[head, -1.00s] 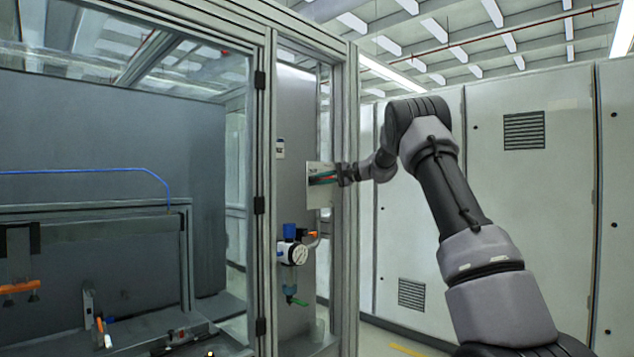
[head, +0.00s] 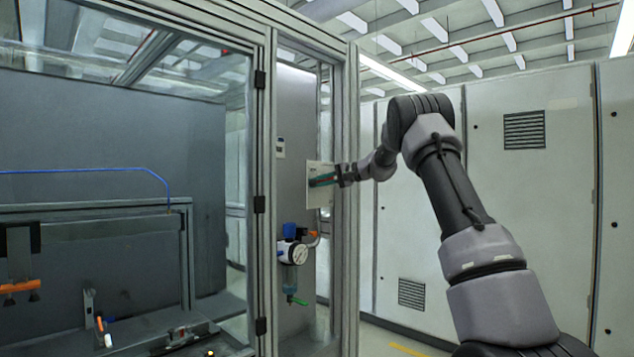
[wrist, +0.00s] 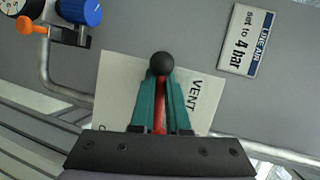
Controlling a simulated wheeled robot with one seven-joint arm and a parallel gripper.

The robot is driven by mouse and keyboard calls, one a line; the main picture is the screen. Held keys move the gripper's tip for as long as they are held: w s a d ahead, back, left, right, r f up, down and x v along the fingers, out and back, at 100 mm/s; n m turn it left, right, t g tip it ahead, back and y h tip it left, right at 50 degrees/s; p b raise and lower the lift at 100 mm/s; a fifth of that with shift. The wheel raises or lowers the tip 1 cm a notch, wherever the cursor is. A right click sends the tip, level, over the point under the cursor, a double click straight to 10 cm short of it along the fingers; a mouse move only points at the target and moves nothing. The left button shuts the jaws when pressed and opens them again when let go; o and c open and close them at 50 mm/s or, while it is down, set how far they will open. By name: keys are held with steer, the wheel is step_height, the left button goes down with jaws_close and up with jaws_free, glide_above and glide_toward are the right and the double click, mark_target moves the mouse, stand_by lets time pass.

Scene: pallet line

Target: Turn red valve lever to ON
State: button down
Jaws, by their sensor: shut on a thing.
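The red valve lever (wrist: 160,110) shows in the wrist view, with a black ball knob (wrist: 162,64) at its end. It stands in front of a pale plate (wrist: 118,72) that reads VENT on the right; the lettering at its lower left is mostly hidden. My gripper (wrist: 161,88) has its green fingers shut on the lever, one on each side, just below the knob. In the head view my gripper (head: 320,181) is at the pale plate (head: 318,200) on the cabinet panel, and the lever is mostly hidden between the fingers.
A regulator with a gauge (head: 299,253) and blue knob (head: 290,230) hangs below the plate. A label reading "LINE AIR, set to 4 bar" (wrist: 247,40) is at the right. A bent pipe (wrist: 45,75) and the cabinet frame post (head: 346,240) are close by.

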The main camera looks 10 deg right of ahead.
steer(key=w+d+f+n+t+h, duration=0.3)
steer(key=n+h, duration=0.4)
steer(key=n, duration=0.3)
steer(key=shift+w+d+f+n+t, duration=0.3)
steer(key=shift+w+d+f+t, duration=0.15)
steer(key=shift+d+f, duration=0.85)
steer(key=c, duration=0.9)
jaws_free()
steer(key=shift+s, duration=0.1)
steer(key=v, duration=1)
steer(key=shift+s, duration=0.3)
